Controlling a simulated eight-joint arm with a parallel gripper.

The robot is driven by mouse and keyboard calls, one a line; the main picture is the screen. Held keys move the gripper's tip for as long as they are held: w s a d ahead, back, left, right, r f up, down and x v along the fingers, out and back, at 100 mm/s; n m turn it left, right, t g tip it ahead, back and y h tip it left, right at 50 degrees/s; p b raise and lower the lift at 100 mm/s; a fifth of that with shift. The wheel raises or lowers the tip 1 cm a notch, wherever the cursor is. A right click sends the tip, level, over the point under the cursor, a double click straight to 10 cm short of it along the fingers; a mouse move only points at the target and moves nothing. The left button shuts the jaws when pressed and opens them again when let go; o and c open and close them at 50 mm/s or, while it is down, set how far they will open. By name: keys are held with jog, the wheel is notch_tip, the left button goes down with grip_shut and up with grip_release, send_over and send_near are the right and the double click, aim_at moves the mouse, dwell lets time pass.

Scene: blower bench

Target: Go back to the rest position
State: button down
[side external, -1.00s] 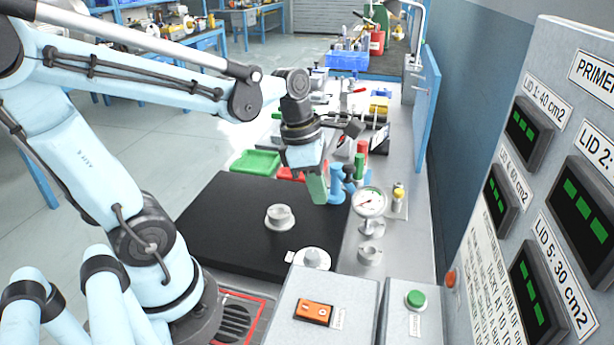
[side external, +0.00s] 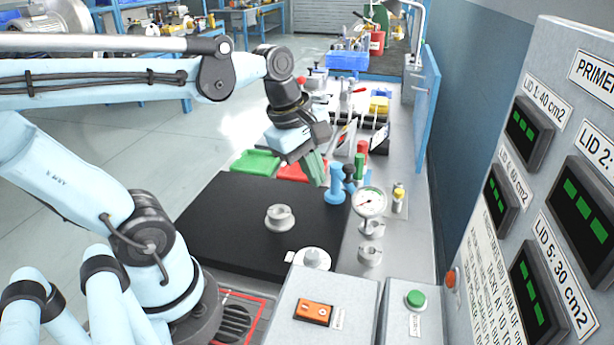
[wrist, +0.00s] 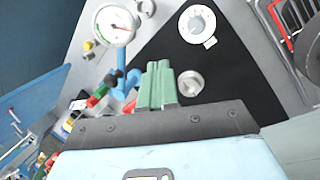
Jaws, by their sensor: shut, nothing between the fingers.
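My gripper (side external: 318,170) has green fingers, which are shut with nothing between them. It hangs tilted in the air over the far right part of the black mat (side external: 225,222), close to the blue stand in the side view. In the wrist view the shut fingers (wrist: 157,86) point toward the mat, with the round metal piece to their right. The round metal piece (side external: 280,217) sits on the mat, apart from my gripper.
A blue stand (side external: 335,190) and a dial gauge (side external: 369,202) stand right of the mat. Green (side external: 255,163) and red (side external: 300,171) trays lie beyond it. A control box with an orange switch (side external: 313,312) stands in front. The mat's left part is clear.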

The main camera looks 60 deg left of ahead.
jog(key=m+t, duration=0.1)
jog(key=m, duration=0.5)
jog(key=d+f+m+t, duration=0.1)
jog(key=m, duration=0.6)
jog(key=d+f+m+t, duration=0.1)
jog(key=m, duration=0.5)
jog(key=shift+w+d+f+m+t+y, duration=0.1)
jog(key=shift+w+f+m+t+y, duration=0.1)
jog(key=shift+w+m+t+y, duration=0.2)
